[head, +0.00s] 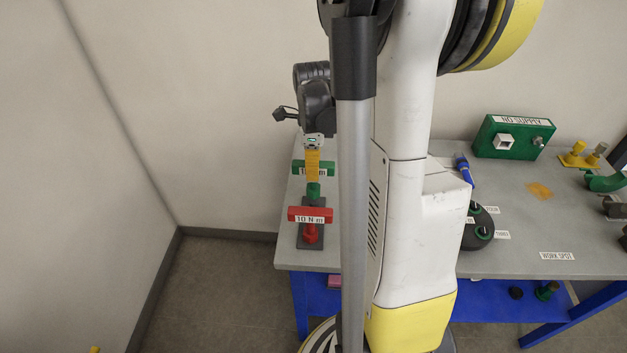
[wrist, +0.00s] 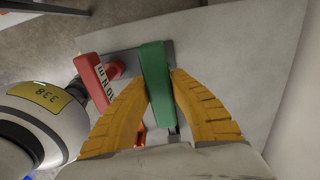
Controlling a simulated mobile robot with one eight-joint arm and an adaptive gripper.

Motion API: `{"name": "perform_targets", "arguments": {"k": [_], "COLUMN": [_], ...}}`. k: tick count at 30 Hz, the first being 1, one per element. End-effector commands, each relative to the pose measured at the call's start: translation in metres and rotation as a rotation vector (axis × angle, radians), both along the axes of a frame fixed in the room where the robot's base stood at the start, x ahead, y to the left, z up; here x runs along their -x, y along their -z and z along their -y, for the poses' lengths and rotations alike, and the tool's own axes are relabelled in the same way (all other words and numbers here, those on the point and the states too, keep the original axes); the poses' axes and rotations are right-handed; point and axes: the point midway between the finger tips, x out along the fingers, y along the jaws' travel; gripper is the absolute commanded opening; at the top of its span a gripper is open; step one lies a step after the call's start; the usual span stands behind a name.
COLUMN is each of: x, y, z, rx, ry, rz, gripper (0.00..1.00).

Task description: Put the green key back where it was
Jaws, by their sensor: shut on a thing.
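The green key (head: 300,168) is a T-shaped tool with a green bar and a partly hidden white label, at the left end of the grey table. My gripper (head: 312,178) points down over it, its yellow fingers shut on the bar. In the wrist view the fingers (wrist: 159,84) close on both sides of the green bar (wrist: 155,62). The red key (head: 311,215), labelled 10 N m, stands upright in front of it on a dark stand (head: 309,238). It also shows left of the green bar in the wrist view (wrist: 92,80). Whether the green key's lower end is seated is hidden.
The grey table (head: 515,245) has free room around the WORK SPOT label (head: 557,256). A green NO SUPPLY box (head: 488,138), a black round holder (head: 478,236) and yellow fittings (head: 575,160) stand to the right. The wall is close behind. My arm hides the table's middle.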

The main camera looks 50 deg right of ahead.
Motion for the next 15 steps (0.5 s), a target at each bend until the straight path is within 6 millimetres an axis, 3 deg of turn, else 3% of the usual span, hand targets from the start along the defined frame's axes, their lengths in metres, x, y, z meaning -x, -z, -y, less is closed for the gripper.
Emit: {"name": "perform_targets", "arguments": {"k": [6, 15], "x": [0.0, 0.0], "y": [0.034, 0.035], "z": [0.001, 0.001], "rx": [0.0, 0.0], "ry": [0.0, -0.001], "rz": [0.0, 0.0], "gripper": [0.0, 0.0]}}
